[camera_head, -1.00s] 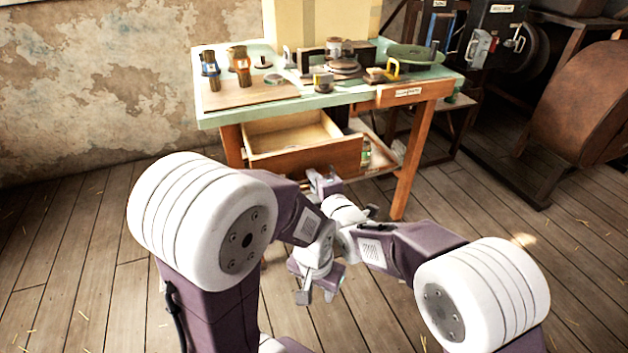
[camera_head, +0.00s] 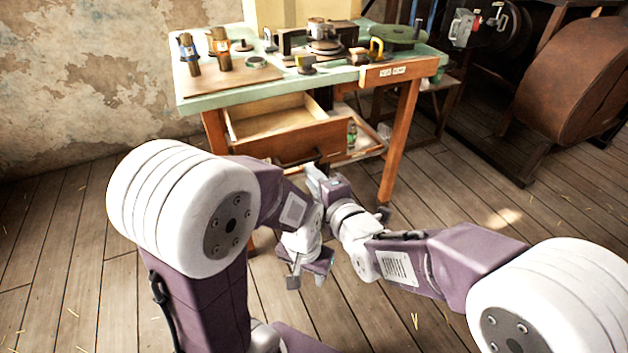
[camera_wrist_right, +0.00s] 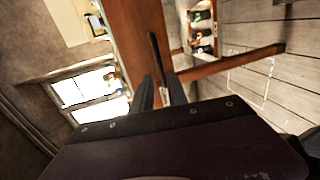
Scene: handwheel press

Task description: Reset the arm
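My right arm comes in from the right in the head view. Its gripper (camera_head: 314,178) is just in front of the open drawer's (camera_head: 335,133) front, near the dark handle (camera_head: 298,161). In the right wrist view its two dark fingers (camera_wrist_right: 161,90) stand apart, with a dark bar, seemingly the handle (camera_wrist_right: 154,55), showing between them. I see no clear contact. My left gripper (camera_head: 307,281) hangs low over the floor, below and left of the right one, with its fingers apart and empty.
A green-topped workbench (camera_head: 215,98) stands ahead, with cylinders, a handwheel-like disc and small parts on top. The drawer juts out toward me. A lower shelf (camera_head: 365,150) holds small items. A rusty drum (camera_head: 575,85) stands at the right. The wooden floor nearby is clear.

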